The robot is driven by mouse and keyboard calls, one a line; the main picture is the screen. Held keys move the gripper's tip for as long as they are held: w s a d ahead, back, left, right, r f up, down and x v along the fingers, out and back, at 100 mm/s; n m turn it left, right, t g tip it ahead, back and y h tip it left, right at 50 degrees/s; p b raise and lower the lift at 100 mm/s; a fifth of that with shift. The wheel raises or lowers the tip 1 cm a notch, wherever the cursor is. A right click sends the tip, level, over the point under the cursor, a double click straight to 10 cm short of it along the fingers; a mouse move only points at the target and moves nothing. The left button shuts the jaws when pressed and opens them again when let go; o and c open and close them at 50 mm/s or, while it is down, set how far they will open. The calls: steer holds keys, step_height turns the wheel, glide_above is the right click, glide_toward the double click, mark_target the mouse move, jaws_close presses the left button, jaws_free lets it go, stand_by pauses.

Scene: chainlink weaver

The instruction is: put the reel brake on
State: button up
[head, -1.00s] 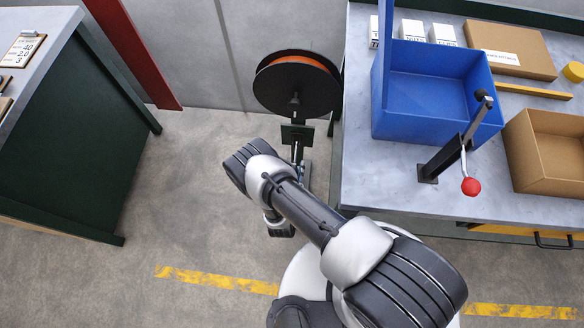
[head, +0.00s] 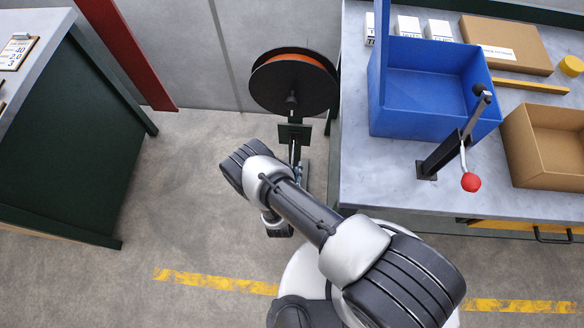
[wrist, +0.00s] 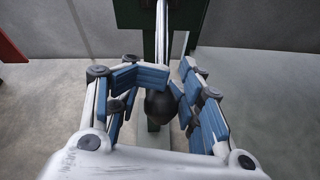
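The reel (head: 294,82), a dark disc with orange wound on it, is mounted on a dark green stand (head: 293,132) against the wall. In the wrist view a pale rod (wrist: 161,45) with a black ball knob (wrist: 160,107) runs in front of the green stand (wrist: 133,14); it looks like the brake lever. My gripper (wrist: 175,75) has its blue-padded fingers on both sides of the knob, the left finger bent inward. The pads are close to the knob, but whether they press on it is unclear. In the head view my arm hides the gripper and knob.
A workbench (head: 385,190) stands to the right of the reel, with a blue bin (head: 425,100), a red-knobbed lever (head: 471,181) and a cardboard box (head: 545,150). A dark green cabinet (head: 85,150) stands at left. The floor between is clear.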

steer(key=shift+o, duration=0.7)
steer(key=shift+s+f, duration=0.1)
steer(key=v, duration=1.2)
